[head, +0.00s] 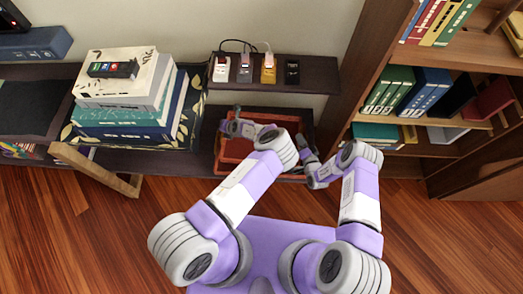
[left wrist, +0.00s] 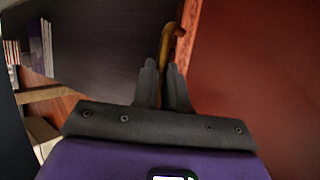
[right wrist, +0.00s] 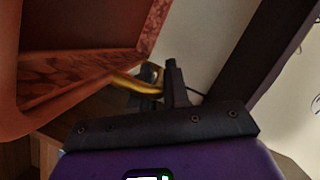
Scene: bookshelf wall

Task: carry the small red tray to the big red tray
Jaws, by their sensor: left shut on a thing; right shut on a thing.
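The small red tray (left wrist: 250,80) has a patterned edge and curved brass handles. My left gripper (left wrist: 168,75) is shut on one handle (left wrist: 170,42). My right gripper (right wrist: 160,78) is shut on another brass handle (right wrist: 140,86), beside a patterned red wall (right wrist: 150,28). In the head view, red tray surfaces (head: 236,149) show on or over the dark lower shelf, between my left gripper (head: 236,126) and my right gripper (head: 312,170). My arms partly cover them. I cannot clearly separate the small tray from the big red tray there, nor tell whether they touch.
Stacked books and a box (head: 120,100) stand left of the trays. A small dark shelf with several devices (head: 268,68) hangs above them. A tall wooden bookcase (head: 365,70) closes the right side.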

